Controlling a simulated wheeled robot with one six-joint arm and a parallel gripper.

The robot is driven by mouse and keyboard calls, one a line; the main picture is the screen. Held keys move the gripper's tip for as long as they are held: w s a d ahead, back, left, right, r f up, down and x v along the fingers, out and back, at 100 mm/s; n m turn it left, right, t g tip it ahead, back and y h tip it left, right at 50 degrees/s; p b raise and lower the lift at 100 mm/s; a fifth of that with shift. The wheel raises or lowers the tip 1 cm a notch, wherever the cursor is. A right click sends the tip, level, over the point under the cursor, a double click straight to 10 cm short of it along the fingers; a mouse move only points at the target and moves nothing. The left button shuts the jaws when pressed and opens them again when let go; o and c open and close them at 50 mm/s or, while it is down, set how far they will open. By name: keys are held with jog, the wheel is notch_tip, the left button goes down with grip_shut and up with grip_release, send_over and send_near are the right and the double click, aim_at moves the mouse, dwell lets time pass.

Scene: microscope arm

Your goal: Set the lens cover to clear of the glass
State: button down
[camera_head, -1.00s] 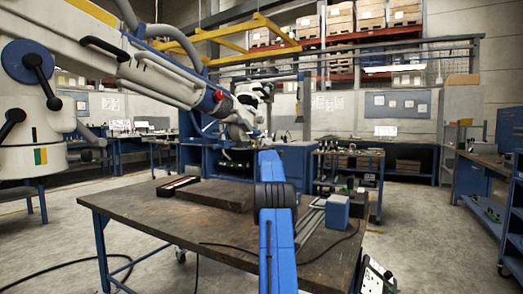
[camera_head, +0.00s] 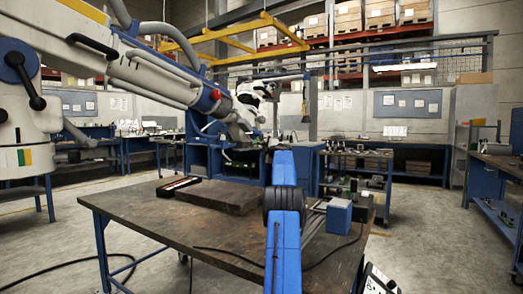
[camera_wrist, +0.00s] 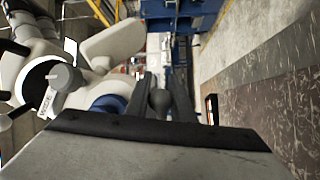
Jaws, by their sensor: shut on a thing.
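The microscope arm (camera_head: 165,70) is a white jointed boom with black levers, running from the left to a white and blue head (camera_head: 245,108) above the back of the table. My gripper (camera_wrist: 166,92) shows in the wrist view as two dark grey fingers. They are shut on a small round grey knob (camera_wrist: 159,101), with white microscope parts (camera_wrist: 115,42) beside it on the left. A dark round opening with a white rim (camera_wrist: 38,78) is at the far left. I cannot tell which part is the lens cover or how it sits over the glass. In the head view my blue arm hides my fingertips.
A dark-topped table (camera_head: 150,215) stands in front of me, bearing a flat dark slab (camera_head: 220,196), a black case (camera_head: 179,186) and a blue block (camera_head: 339,216). Cables lie on the table and floor. Workbenches line the back; open floor is at the right.

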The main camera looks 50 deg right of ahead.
jog(key=shift+w+d+n+t+y, duration=0.1)
jog(key=shift+w+n+t+y, duration=0.2)
jog(key=shift+y, duration=0.2)
jog(key=shift+w+d+n+t+y, duration=0.1)
jog(key=shift+w+n+t+y, duration=0.1)
jog(key=shift+n+y, duration=0.25)
jog(key=shift+y, duration=0.25)
jog(key=c, duration=1.5)
grip_release()
jog(key=shift+c, duration=0.2)
jog(key=shift+s+a, duration=0.1)
jog(key=shift+s, duration=0.1)
jog(key=v, duration=1.7)
jog(key=shift+f, duration=0.2)
jog(key=shift+s, duration=0.1)
